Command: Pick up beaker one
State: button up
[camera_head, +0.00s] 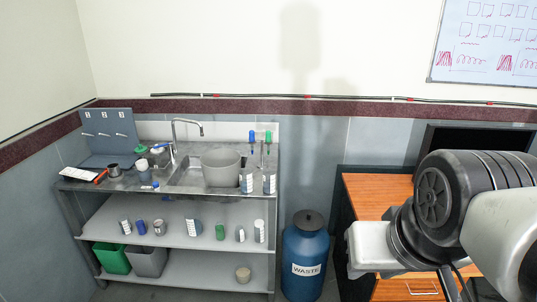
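I cannot tell which vessel is beaker one, as no readable label marks it. A small metallic cup (159,227) stands on the middle shelf among bottles. Parts of my arm fill the right side, well away from the bench. My gripper's fingers do not show.
A blue waste drum (305,268) with a dark lid stands right of the bench. A wooden desk (370,192) is behind my arm. Green and grey bins (112,259) (148,262) are below.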

aim_at(246, 182)
jog(key=i+j, duration=0.25)
jog(key=i+j+z, duration=0.15)
jog(key=j, duration=0.2)
jog(key=i+j, duration=0.3)
jog(key=i+j+z, duration=0.15)
jog(key=j, duration=0.2)
jog(key=i+j, duration=0.25)
jog(key=j, duration=0.15)
jog(key=i+j+z, duration=0.15)
jog(key=j, duration=0.2)
jog(key=i+j, duration=0.2)
jog(key=j, duration=0.15)
jog(key=i+j+z, duration=0.15)
jog(key=j, duration=0.25)
jog(key=i, duration=0.05)
